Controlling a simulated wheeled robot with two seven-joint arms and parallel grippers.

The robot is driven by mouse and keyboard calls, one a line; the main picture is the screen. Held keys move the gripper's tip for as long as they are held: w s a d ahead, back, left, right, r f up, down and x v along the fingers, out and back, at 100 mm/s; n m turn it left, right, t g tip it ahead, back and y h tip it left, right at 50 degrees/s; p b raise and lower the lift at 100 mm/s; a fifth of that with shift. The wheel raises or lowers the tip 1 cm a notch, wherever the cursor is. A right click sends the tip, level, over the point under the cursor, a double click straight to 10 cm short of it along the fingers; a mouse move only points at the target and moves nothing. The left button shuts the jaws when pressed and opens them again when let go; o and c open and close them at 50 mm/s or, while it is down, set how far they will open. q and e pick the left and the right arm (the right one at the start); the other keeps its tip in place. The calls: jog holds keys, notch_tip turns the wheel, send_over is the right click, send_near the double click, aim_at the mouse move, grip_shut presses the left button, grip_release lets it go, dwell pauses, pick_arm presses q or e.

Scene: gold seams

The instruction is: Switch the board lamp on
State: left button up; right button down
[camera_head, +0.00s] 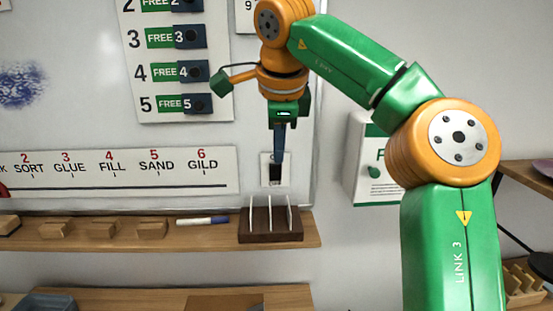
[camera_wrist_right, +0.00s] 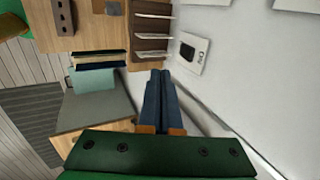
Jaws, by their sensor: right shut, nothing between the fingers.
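A white switch plate with a dark rocker (camera_head: 275,172) sits on the wall area at the lower right of the whiteboard, above the wooden ledge. The switch plate also shows in the right wrist view (camera_wrist_right: 184,60), with small dark lettering beside the rocker. My right gripper (camera_head: 278,156) is shut and empty, its fingers pointing down in front of the plate's upper part. In the right wrist view the shut fingertips (camera_wrist_right: 160,74) appear beside the plate, with a visible gap in that picture. Contact cannot be told from the head view. The lamp itself is not recognisable. My left gripper is not in view.
A dark brown rack with white dividers (camera_head: 270,224) stands on the ledge (camera_head: 200,236) below the switch. A marker (camera_head: 202,220) and several wooden blocks (camera_head: 102,229) lie to its left. A white box with green markings (camera_head: 368,160) is on the wall at right.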

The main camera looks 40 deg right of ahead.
aim_at(275, 165)
pick_arm(q)
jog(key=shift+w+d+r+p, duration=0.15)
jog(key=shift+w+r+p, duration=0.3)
jog(key=shift+p, duration=0.5)
pick_arm(e)
jog(key=w+d+f, duration=0.5)
jog(key=w+f, duration=0.1)
jog(key=f, duration=0.1)
jog(key=shift+w+d+f, duration=0.2)
jog(key=shift+w+f, duration=0.15)
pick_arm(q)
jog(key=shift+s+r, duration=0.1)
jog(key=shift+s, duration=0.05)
pick_arm(e)
jog(key=shift+s, duration=0.1)
jog(key=shift+w+d+r, duration=0.2)
jog(key=shift+d+r, duration=0.05)
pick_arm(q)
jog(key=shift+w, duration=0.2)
pick_arm(e)
jog(key=shift+w+r, duration=0.2)
jog(key=shift+r, duration=0.55)
